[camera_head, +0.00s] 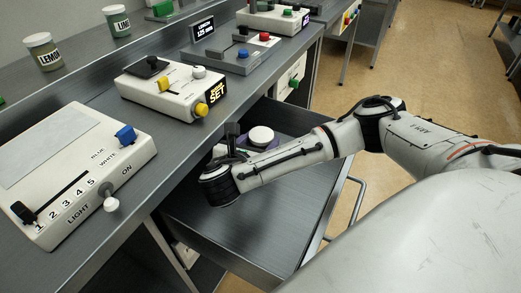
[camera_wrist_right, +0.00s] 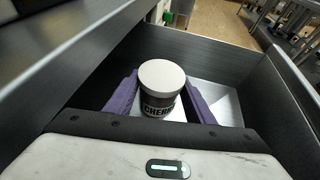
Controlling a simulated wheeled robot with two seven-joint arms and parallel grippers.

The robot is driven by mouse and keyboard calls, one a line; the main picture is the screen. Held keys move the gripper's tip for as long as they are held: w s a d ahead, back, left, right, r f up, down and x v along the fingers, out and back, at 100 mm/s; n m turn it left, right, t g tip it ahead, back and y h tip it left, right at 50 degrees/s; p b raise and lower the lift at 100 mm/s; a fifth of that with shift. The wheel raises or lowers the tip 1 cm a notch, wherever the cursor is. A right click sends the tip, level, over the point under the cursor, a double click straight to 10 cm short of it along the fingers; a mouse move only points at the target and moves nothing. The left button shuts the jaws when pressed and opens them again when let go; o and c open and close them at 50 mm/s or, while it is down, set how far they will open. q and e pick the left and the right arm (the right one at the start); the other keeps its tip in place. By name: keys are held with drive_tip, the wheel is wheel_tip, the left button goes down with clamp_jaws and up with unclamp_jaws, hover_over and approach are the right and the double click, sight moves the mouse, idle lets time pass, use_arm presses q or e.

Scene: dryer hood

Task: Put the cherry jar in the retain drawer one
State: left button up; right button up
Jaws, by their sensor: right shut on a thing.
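The cherry jar (camera_wrist_right: 160,104) has a white lid and a dark label reading "CHER". It is upright between the purple fingers of my right gripper (camera_wrist_right: 158,92), which is shut on it. In the head view the jar's white lid (camera_head: 261,136) shows beyond my right wrist, which hides much of the gripper (camera_head: 258,143). The jar is inside the open drawer (camera_head: 270,222), near its far end. I cannot tell whether its base touches the drawer floor. The drawer's walls (camera_wrist_right: 225,62) surround the gripper in the wrist view. My left gripper is not in view.
The counter holds a light control box (camera_head: 75,170), a box with a yellow knob (camera_head: 172,90) and more control boxes behind. A lemon jar (camera_head: 43,52) and a lime jar (camera_head: 117,21) stand on the upper ledge. The drawer's near part is bare; its handle (camera_head: 350,205) sticks out right.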

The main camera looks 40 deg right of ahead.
drive_tip(key=shift+f, duration=0.2)
wheel_tip(320, 180, down, 3)
drive_tip(key=shift+r+b, duration=0.1)
drive_tip(key=shift+b, duration=0.95)
drive_tip(key=shift+f, duration=0.4)
drive_tip(key=o, duration=1.2)
drive_tip(key=shift+f, duration=0.1)
